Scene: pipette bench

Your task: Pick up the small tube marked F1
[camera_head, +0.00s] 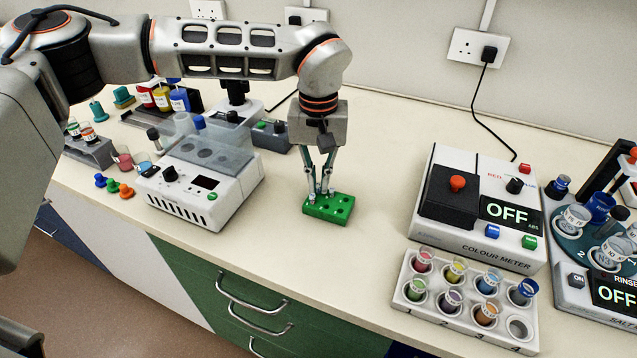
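My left gripper (320,192) points straight down over a small green block with holes (330,212) in the middle of the bench. Its two fingers slope toward each other, and their tips are at the block's back left part. Small pale shapes show at the fingertips; I cannot tell whether they are a tube or parts of the fingers. No F1 mark is readable in this view. Whether the fingers are closed on something is too small to tell. My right gripper is not in view.
A white block device (205,185) stands left of the green block. The colour meter (485,240) and a white rack (408,297) of coloured tubes stand to the right. A carousel device (570,285) is at far right. Bench between green block and colour meter is clear.

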